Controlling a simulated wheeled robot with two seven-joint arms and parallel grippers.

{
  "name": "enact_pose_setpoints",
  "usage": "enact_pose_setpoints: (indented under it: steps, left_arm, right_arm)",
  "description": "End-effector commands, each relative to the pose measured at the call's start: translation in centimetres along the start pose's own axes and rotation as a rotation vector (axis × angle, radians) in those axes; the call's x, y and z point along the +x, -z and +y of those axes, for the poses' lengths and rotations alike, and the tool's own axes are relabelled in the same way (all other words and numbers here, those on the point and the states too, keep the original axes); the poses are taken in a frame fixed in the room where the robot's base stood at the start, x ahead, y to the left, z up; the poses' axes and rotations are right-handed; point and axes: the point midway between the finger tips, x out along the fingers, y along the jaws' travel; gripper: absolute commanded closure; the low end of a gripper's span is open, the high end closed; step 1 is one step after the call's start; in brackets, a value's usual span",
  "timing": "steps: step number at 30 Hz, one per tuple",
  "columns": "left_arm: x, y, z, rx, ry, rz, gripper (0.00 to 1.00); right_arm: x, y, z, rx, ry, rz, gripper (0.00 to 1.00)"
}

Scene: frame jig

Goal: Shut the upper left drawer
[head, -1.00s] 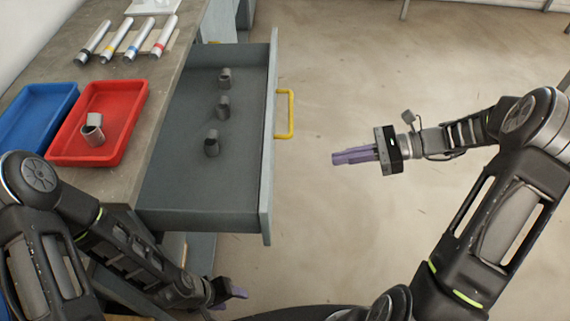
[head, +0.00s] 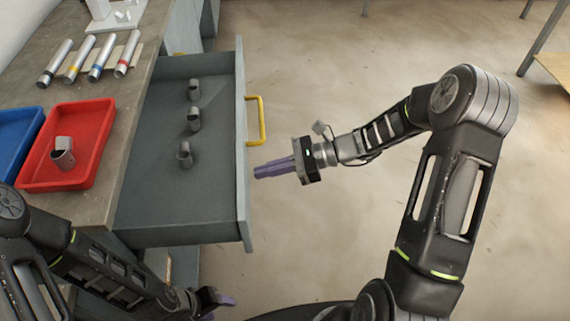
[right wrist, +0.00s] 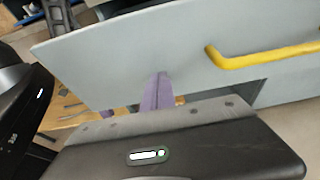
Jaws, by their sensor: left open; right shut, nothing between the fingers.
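The grey drawer (head: 180,224) stands pulled out from under the workbench, with several short grey tube pieces (head: 194,120) inside. Its front panel (head: 241,195) carries a yellow handle (head: 262,122). The panel and the handle (right wrist: 262,58) also show in the right wrist view. My right gripper (head: 257,172) is shut and empty, its purple fingertips close to the panel's outer face just below the handle in the head view; I cannot tell whether they touch. In the right wrist view its fingers (right wrist: 158,92) point at the panel. My left gripper (head: 222,300) is open, low beside the bench.
On the bench top are a red tray (head: 98,150) with a grey part in it, a blue tray (head: 22,122), and several silver tubes with coloured bands (head: 90,60). The floor (head: 400,45) right of the drawer is clear around my right arm.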

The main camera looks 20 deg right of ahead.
Motion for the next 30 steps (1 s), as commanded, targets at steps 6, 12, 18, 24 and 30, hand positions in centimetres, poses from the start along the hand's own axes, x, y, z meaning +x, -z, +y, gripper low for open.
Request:
enact_pose_setpoints:
  steps: [6, 12, 18, 24, 30]
  left_arm:
    - [-0.2, 0.0, 0.1, 0.000, 0.000, 0.000, 0.46]
    - [-0.2, 0.0, 0.1, 0.000, 0.000, 0.000, 0.46]
    - [-0.1, 0.0, 0.1, 0.000, 0.000, 0.000, 0.46]
    - [0.1, 0.0, 0.0, 0.000, 0.000, 0.000, 0.46]
    - [0.5, 0.0, -0.2, 0.000, 0.000, 0.000, 0.46]
  right_arm:
    - [1.2, -0.4, 0.0, -0.001, 0.000, 0.000, 1.00]
    - [1.2, -0.4, 0.0, -0.001, 0.000, 0.000, 1.00]
    - [1.3, -0.4, 0.0, -0.001, 0.000, 0.000, 1.00]
    - [2.5, -0.8, 0.1, -0.001, -0.003, -0.001, 1.00]
    - [5.5, -1.6, 0.1, -0.001, -0.005, -0.002, 1.00]
